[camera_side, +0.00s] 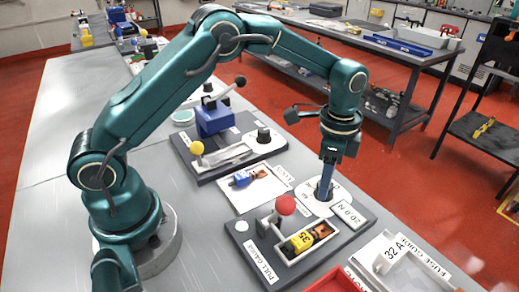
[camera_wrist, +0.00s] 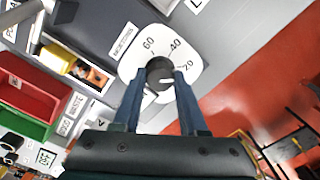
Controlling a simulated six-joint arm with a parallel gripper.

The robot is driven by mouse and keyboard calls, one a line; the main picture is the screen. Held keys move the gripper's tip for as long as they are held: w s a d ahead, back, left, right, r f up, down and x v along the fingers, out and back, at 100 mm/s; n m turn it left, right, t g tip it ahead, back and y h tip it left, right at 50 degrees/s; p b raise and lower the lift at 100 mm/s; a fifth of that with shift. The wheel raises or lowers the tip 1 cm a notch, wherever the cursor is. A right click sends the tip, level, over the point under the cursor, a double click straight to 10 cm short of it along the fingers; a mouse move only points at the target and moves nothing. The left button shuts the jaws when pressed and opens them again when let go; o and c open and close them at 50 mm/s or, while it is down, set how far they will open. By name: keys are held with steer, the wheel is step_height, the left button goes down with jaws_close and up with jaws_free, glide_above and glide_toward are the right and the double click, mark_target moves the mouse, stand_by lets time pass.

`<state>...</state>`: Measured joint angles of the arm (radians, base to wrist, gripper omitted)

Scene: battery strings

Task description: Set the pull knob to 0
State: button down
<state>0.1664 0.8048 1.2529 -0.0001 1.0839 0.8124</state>
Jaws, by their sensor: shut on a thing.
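The pull knob (camera_wrist: 160,70) is a dark round knob on a white dial (camera_wrist: 139,57) marked 60, 40 and 20. A pale mark shows on the knob's lower right side, on the side of the 20; its exact reading is hard to tell. My gripper (camera_wrist: 160,76) has its blue fingers on both sides of the knob and is shut on it. In the side view my gripper (camera_side: 325,192) points straight down over the white dial (camera_side: 309,205), and its fingers hide the knob. A label reading about 20.0 N (camera_side: 348,215) lies beside the dial.
The dark pull gauge base (camera_side: 245,238) carries a red ball lever (camera_side: 285,205) and a yellow battery (camera_side: 302,241) in a tray. A blue battery (camera_side: 242,180) lies on a white card behind. A fuse gauge (camera_side: 385,262) stands at the front right.

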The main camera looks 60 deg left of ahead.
stand_by(0.3)
steer(key=m, duration=0.4)
steer(key=shift+m, duration=1)
steer(key=shift+m, duration=1.4)
steer(key=c, duration=0.5)
jaws_free()
